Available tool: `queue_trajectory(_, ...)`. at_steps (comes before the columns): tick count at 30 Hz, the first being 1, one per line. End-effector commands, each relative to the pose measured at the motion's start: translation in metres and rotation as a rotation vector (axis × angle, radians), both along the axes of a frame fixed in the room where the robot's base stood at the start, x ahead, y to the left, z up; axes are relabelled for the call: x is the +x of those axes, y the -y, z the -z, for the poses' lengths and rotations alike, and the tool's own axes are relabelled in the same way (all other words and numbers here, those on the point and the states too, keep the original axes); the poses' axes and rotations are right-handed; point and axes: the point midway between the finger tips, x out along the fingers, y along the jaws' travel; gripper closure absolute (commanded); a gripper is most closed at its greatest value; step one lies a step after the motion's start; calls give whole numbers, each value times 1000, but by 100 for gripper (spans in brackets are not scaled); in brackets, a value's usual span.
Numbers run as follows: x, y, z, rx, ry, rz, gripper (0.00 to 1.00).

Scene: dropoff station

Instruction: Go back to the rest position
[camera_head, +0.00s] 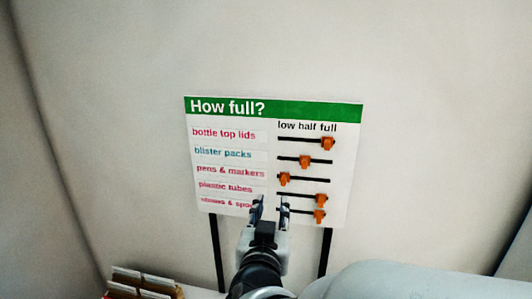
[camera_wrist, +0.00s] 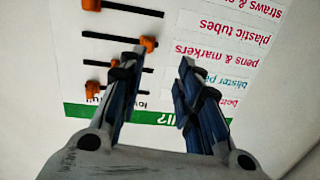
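My gripper (camera_head: 270,212) is in front of the lower part of a white sign board (camera_head: 268,150) in the head view. The gripper is open and empty, with a clear gap between its fingers. In the wrist view my gripper (camera_wrist: 160,62) shows its two dark fingers apart, with the board (camera_wrist: 185,25) upside down behind them. The board has a green "How full?" header and several orange sliders (camera_head: 305,162) on black slots. The fingers appear apart from the sliders. Part of the lowest label row is hidden by the gripper.
The board stands on two black posts (camera_head: 325,250). A brown box with upright dividers (camera_head: 145,285) is at the bottom left. A pale wall (camera_head: 420,60) lies behind. The space left and right of the board looks clear.

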Motion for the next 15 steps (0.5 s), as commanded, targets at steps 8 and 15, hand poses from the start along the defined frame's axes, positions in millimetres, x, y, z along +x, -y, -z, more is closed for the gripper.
queue_trajectory(8, -34, 1, 17, 118, -277, -264, 68)
queue_trajectory(15, -121, 39, 60, 89, -626, -338, 68)
